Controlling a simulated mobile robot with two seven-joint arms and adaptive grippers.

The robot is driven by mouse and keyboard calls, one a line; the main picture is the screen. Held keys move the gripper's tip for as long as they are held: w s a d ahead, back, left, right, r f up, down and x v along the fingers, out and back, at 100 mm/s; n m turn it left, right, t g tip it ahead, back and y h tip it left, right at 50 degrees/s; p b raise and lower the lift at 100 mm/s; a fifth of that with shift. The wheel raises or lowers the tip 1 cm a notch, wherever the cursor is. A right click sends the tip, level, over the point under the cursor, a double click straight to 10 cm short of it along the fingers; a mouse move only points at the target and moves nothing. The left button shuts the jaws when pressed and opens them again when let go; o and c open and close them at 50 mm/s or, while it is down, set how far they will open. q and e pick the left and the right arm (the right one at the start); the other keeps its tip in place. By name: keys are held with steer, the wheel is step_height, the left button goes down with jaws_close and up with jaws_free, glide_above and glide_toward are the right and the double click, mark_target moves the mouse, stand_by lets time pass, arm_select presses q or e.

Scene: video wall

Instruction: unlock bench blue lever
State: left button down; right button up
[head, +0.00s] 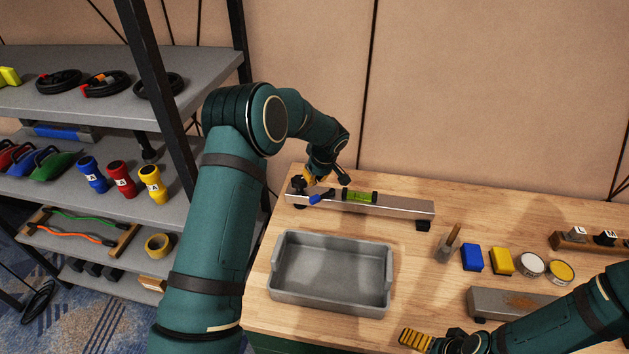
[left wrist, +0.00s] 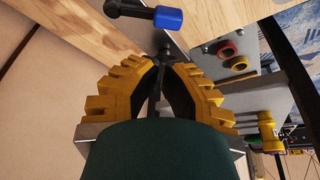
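The blue lever (head: 315,199) sticks out at the left end of a grey metal rail (head: 405,207) on the wooden bench. In the left wrist view the lever's blue grip (left wrist: 168,18) is on a black shaft at the top, just beyond the fingertips. My left gripper (head: 318,180) is above the rail's left end, close to the lever; the wrist view shows its yellow fingers (left wrist: 163,66) apart, with a dark part seen between them. Contact with the lever is not visible.
A grey tray (head: 280,275) stands empty in front of the rail. A green level vial (head: 360,196) is on the rail. To the right are a brush (head: 449,243), a blue block (head: 472,258), a yellow block (head: 501,262) and round tins. A loaded shelf (head: 110,190) stands at left.

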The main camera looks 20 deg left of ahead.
mark_target(313, 196)
arm_select(q)
steer(key=x, duration=0.8)
steer(key=shift+a+f, duration=0.1)
steer(key=shift+f, duration=0.05)
steer(key=n+b, duration=0.1)
steer(key=s+d+n+b, duration=0.1)
steer(key=b, duration=0.1)
steer(key=n+g+b, duration=0.1)
steer(key=b, duration=0.1)
steer(key=shift+s+d+f+y, duration=0.2)
steer(key=shift+d+y, duration=0.1)
steer(key=shift+s+d+r+n+b, duration=0.1)
steer(key=shift+s+d+n+b, duration=0.1)
steer(key=shift+n+b, duration=0.4)
steer(key=shift+r, duration=0.1)
